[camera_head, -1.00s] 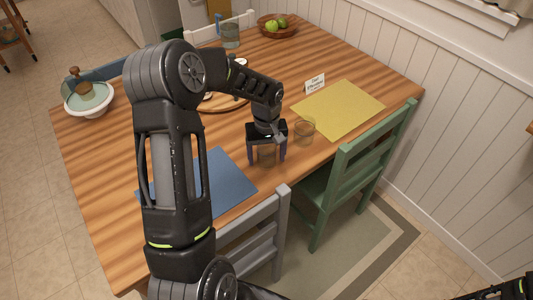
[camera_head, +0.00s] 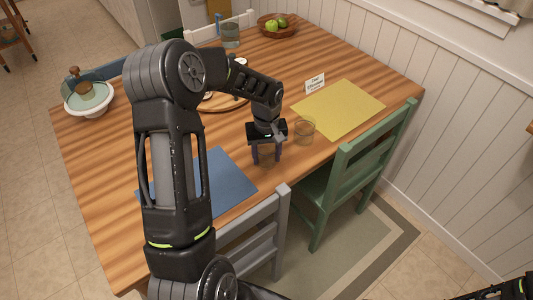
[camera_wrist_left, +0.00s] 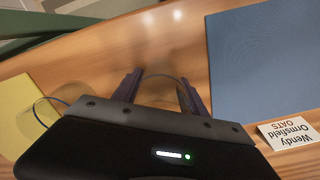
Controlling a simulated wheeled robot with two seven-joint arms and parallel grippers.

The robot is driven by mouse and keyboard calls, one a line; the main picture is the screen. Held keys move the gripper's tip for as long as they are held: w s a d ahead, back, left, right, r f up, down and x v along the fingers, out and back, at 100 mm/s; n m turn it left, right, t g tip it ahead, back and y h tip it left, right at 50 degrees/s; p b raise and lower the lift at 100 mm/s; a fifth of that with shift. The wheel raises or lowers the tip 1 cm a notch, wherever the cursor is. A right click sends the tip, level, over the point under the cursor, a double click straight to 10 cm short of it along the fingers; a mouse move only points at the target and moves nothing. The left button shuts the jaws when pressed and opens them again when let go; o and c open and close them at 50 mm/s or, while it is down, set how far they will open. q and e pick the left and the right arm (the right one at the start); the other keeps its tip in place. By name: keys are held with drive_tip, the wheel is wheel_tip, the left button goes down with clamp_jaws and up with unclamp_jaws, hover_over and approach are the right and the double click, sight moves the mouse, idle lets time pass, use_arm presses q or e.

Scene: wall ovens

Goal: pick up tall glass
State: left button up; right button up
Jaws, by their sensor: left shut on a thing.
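A clear glass (camera_head: 266,158) stands on the wooden table between the fingers of my left gripper (camera_head: 267,160). The gripper points down and is shut on this glass, its body hiding the upper part from the head camera. In the left wrist view the glass's curved rim (camera_wrist_left: 165,78) shows between the two dark fingers (camera_wrist_left: 160,92). A second clear glass (camera_head: 305,131) stands close by, to the right, at the yellow mat's edge. The dark end of my right arm (camera_head: 508,291) shows at the bottom right corner; its jaws cannot be made out.
A blue mat (camera_head: 229,178) lies left of the gripper and a yellow mat (camera_head: 345,108) right, with a name card (camera_head: 315,83) behind. A round wooden board (camera_head: 224,104) lies behind my arm. Grey (camera_head: 262,240) and green (camera_head: 352,165) chairs stand at the near edge.

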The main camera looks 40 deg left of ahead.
use_arm(q)
drive_tip(key=c, duration=0.4)
drive_tip(key=shift+r, duration=0.15)
wheel_tip(320, 180, up, 10)
drive_tip(key=b, duration=0.1)
idle(0.3)
